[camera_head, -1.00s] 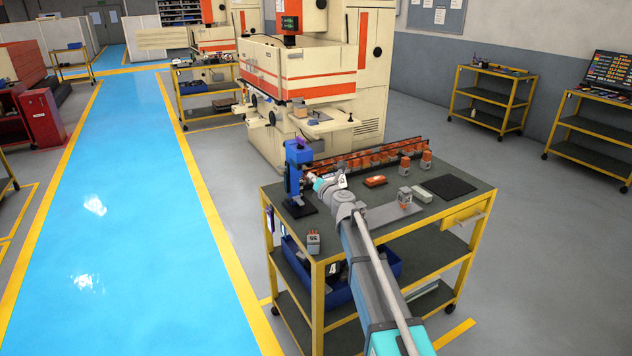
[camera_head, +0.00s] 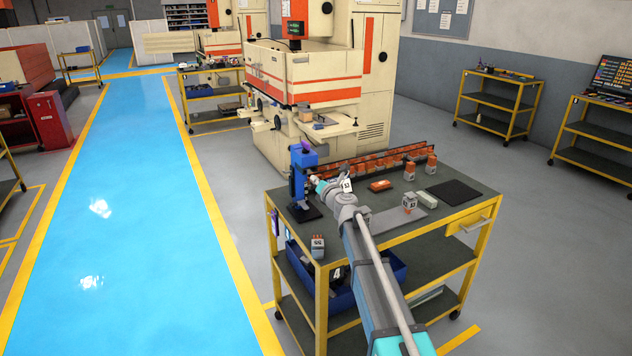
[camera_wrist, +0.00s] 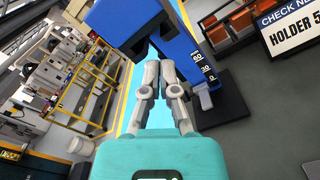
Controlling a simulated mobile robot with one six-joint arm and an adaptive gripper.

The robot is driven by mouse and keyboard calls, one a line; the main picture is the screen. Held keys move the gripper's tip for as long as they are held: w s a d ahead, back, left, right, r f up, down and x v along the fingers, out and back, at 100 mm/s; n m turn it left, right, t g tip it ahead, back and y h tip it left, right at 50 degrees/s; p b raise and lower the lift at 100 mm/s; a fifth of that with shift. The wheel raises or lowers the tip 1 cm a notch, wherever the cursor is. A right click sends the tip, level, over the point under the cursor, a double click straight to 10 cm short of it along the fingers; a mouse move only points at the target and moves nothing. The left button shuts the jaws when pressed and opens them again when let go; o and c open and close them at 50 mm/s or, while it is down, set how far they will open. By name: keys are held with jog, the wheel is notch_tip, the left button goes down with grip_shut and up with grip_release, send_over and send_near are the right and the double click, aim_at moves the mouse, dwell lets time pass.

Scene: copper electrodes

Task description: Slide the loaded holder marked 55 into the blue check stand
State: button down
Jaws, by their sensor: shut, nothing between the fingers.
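The blue check stand (camera_head: 303,172) stands upright on a black base at the left back of the cart. In the wrist view its blue body (camera_wrist: 187,42) rises just beyond my fingers, with a white-numbered scale down its side. The loaded holder marked 55 (camera_head: 317,248), grey with an orange top, stands at the cart's front left corner, away from my gripper. My gripper (camera_wrist: 159,66) is shut and empty, pointing at the stand; whether it touches the stand cannot be told. In the head view my arm partly hides the gripper and the table.
A long rack (camera_head: 375,163) lines the back. A sign (camera_wrist: 290,27) reads partly "HOLDER 5".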

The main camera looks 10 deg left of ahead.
jog(key=x, duration=0.6)
dwell(3.6)
jog(key=shift+w+a+r, duration=0.1)
jog(key=shift+w+a, duration=0.25)
dwell(0.4)
jog(key=shift+s, duration=0.1)
jog(key=shift+v, duration=1.4)
jog(key=shift+d, duration=0.2)
jog(key=v, duration=0.7)
jog(key=shift+s+d, duration=0.2)
jog(key=shift+s, duration=0.15)
